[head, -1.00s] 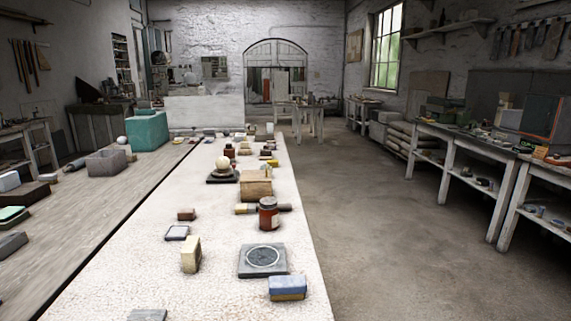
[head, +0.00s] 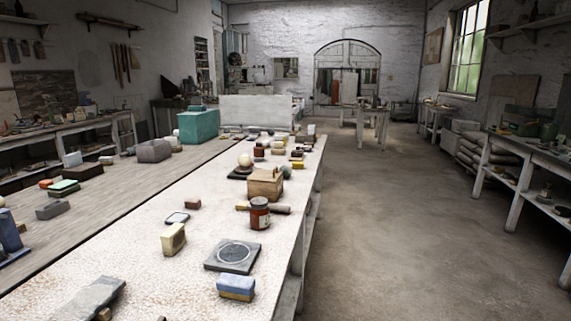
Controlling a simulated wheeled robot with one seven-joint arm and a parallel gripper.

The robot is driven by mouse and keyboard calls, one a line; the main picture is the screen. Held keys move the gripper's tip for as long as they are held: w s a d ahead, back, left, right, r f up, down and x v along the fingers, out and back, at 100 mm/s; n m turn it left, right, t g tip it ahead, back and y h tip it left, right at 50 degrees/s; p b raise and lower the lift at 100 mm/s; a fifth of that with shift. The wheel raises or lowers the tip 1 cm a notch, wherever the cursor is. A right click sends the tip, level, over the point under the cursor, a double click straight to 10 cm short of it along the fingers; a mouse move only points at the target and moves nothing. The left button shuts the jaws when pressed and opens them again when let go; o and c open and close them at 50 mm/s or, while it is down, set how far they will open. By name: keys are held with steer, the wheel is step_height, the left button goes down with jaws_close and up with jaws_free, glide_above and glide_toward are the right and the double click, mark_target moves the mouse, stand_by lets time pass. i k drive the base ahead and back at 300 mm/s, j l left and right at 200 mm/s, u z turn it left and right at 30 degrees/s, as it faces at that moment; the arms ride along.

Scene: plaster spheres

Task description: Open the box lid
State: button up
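A dark red jar (head: 260,214) stands close in front of the box, and a brush-like tool (head: 279,209) lies beside the jar. My gripper is not in view.
A pale sphere on a dark base (head: 244,161) is just left of the box. Nearer are a grey square plate (head: 233,256), a yellowish block (head: 173,239) and a blue-and-tan block (head: 236,287). Open floor (head: 410,230) lies right of the table.

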mark_target(264, 176)
steer(key=i+l+u, duration=0.1)
steer(key=i+l, duration=0.2)
steer(key=l, duration=0.15)
steer(key=i+l, duration=0.3)
steer(key=l, duration=0.15)
steer(key=u, duration=0.05)
